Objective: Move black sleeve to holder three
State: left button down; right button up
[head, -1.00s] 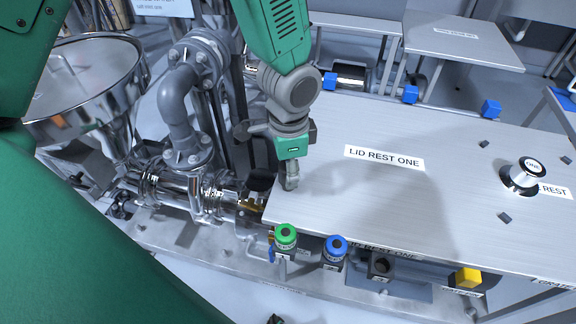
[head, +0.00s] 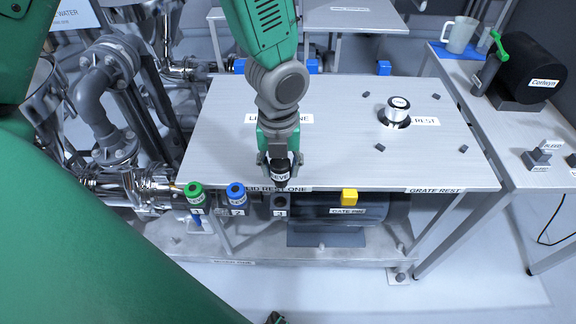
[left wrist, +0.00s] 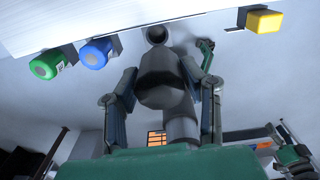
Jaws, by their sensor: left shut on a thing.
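My left gripper (head: 279,160) comes down from above at the front edge of the metal table. It is shut on the black sleeve (head: 281,173), which has a white label and hangs roughly upright. Holder three (head: 279,203), marked 3, is just below the sleeve in the head view; its dark opening looks empty. The sleeve appears apart from it. In the left wrist view the dark sleeve (left wrist: 163,80) is between the fingers, with a round dark opening (left wrist: 157,34) just beyond it.
A green sleeve (head: 194,189) and a blue sleeve (head: 236,191) sit in holders one and two, left of holder three. A yellow block (head: 349,197) above a gate pin label is to the right. A silver knob (head: 397,111) stands on the table (head: 340,150). Pipework crowds the left.

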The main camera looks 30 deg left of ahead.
aim_at(282, 185)
pick_arm(q)
jog(key=shift+a+f, duration=0.2)
jog(key=shift+a, duration=0.6)
jog(key=shift+d+r+p, duration=0.1)
jog(key=shift+d+p, duration=0.1)
jog(key=shift+p, duration=0.15)
jog(key=shift+d, duration=0.35)
jog(key=f+b, duration=0.1)
jog(key=d+f, duration=0.1)
jog(key=f, duration=0.1)
jog(key=shift+b, duration=0.35)
jog(key=shift+a+f+b, duration=0.4)
jog(key=shift+a+f, duration=0.15)
jog(key=shift+f, duration=0.25)
jog(key=shift+a+f, duration=0.45)
jog(key=shift+f, duration=0.2)
jog(key=shift+d+r+b, duration=0.1)
jog(key=shift+d+b, duration=0.2)
jog(key=shift+d, duration=0.5)
jog(key=shift+a, duration=0.55)
jog(key=shift+a+p, duration=0.2)
jog(key=shift+p, duration=0.2)
pick_arm(e)
jog(key=shift+a+f, duration=0.5)
jog(key=shift+a, duration=0.2)
